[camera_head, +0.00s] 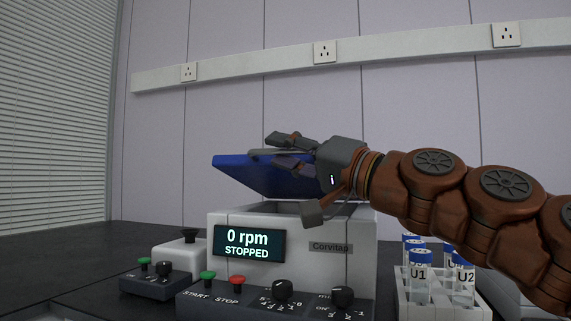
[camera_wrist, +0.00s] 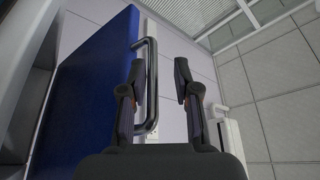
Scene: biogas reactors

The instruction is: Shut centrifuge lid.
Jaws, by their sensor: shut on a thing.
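The white centrifuge (camera_head: 295,238) stands on the dark bench, its display reading 0 rpm, STOPPED. Its blue lid (camera_head: 245,174) is raised and tilted above the body, leaving a gap at the front. My gripper (camera_head: 281,151) is at the lid's front edge and is shut on the lid handle, a dark bar. In the wrist view the handle (camera_wrist: 150,48) runs along the blue lid (camera_wrist: 95,85), with the fingers (camera_wrist: 160,72) on either side of it. The inside of the centrifuge is mostly hidden from view.
A front panel (camera_head: 275,303) holds start and stop buttons and knobs. A rack (camera_head: 446,311) of blue-capped tubes stands right of the centrifuge, below my arm. A small control box (camera_head: 160,283) is at left. The bench at far left is clear.

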